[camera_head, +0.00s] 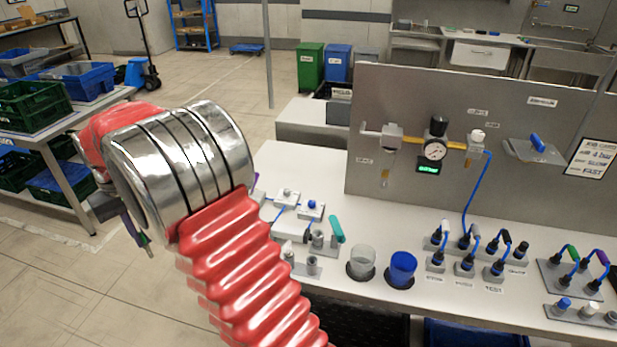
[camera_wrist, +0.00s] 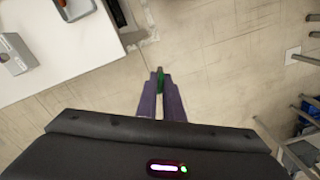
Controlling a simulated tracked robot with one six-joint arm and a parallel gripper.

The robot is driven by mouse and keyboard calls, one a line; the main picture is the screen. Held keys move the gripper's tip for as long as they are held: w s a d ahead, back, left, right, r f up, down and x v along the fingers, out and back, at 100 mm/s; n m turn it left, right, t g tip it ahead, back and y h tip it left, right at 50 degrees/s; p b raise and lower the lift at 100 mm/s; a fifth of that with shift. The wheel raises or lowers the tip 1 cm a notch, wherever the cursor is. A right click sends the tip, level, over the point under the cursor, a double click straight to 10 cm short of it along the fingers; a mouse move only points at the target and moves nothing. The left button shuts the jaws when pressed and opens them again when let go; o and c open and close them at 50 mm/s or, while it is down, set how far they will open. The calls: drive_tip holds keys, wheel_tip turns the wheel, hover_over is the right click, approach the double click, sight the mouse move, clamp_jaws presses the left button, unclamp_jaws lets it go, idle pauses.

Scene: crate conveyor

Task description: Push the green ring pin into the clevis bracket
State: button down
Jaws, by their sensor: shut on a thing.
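My gripper (camera_wrist: 160,73) is shut on the green ring pin (camera_wrist: 161,84), which shows as a narrow green piece between the purple fingers in the wrist view. It is held out over the floor, to the right of the white bench edge. In the head view my gripper (camera_head: 137,228) is mostly hidden behind my arm, and a thin grey tip pokes out below it. Small grey brackets (camera_head: 312,265) stand on the bench in the head view; I cannot tell for sure which is the clevis bracket. A grey block (camera_wrist: 16,55) lies on the bench in the wrist view.
The white bench (camera_head: 285,160) carries a clear cup (camera_head: 361,262), a blue cup (camera_head: 402,268), a teal-handled piece (camera_head: 337,230) and several hose connectors. A grey panel with a gauge (camera_head: 433,150) rises behind. Crate shelving (camera_head: 75,110) is at left. Open floor lies between.

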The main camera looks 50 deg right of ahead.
drive_tip(key=s+d+r+m, duration=0.3)
drive_tip(key=s+d, duration=0.3)
drive_tip(key=d, duration=0.5)
drive_tip(key=s+d+r+m, duration=0.4)
drive_tip(key=s+d, duration=0.3)
drive_tip(key=d, duration=0.4)
drive_tip(key=s+d+r+m, duration=0.2)
drive_tip(key=s+d, duration=0.3)
drive_tip(key=s, duration=0.3)
drive_tip(key=s+d+r+m, duration=0.2)
drive_tip(key=s+d, duration=0.3)
drive_tip(key=s, duration=0.3)
drive_tip(key=shift+d+r+m, duration=0.2)
drive_tip(key=shift+d+m, duration=0.2)
drive_tip(key=shift+m, duration=0.3)
drive_tip(key=shift+f, duration=0.1)
wheel_tip(320, 180, down, 9)
drive_tip(key=shift+f, duration=1.6)
idle(1.4)
